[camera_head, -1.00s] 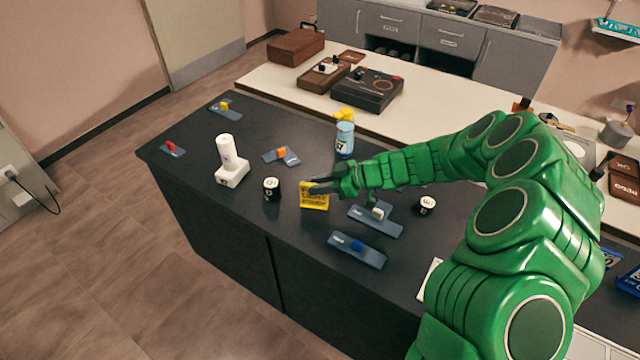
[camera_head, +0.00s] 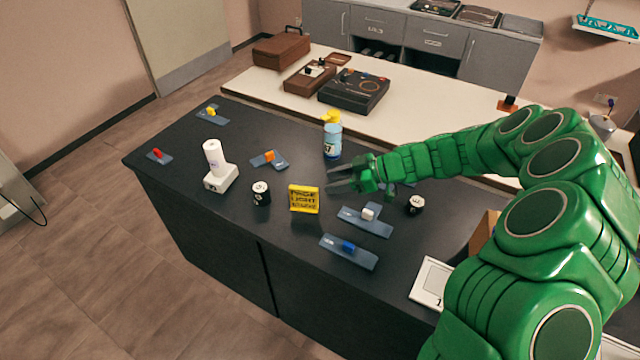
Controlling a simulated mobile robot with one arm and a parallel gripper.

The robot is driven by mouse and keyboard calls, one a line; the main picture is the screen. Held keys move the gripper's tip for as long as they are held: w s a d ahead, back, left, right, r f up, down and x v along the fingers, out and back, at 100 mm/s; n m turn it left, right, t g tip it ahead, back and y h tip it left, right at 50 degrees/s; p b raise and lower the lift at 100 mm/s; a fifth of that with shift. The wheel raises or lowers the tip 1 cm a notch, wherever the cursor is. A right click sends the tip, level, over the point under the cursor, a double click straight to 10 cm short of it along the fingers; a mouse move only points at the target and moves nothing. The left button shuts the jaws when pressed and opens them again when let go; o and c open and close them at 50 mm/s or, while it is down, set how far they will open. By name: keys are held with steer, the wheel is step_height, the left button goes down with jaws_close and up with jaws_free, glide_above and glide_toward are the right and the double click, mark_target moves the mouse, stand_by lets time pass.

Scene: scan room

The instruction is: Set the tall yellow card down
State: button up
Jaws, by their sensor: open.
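The yellow card (camera_head: 304,199) with dark printed lettering stands upright on the dark counter (camera_head: 215,255), near the middle of the view. My gripper (camera_head: 329,181) is open and empty, to the right of the card and a little above it. A gap shows between the fingers and the card. The card's back is hidden.
A black cylinder (camera_head: 261,193) and a white device (camera_head: 220,168) stand left of the card. A blue bottle with a yellow top (camera_head: 332,138) stands behind. Slider plates with a white knob (camera_head: 368,214) and a blue knob (camera_head: 348,246) lie to the right and front.

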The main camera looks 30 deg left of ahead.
steer(key=shift+v, duration=2)
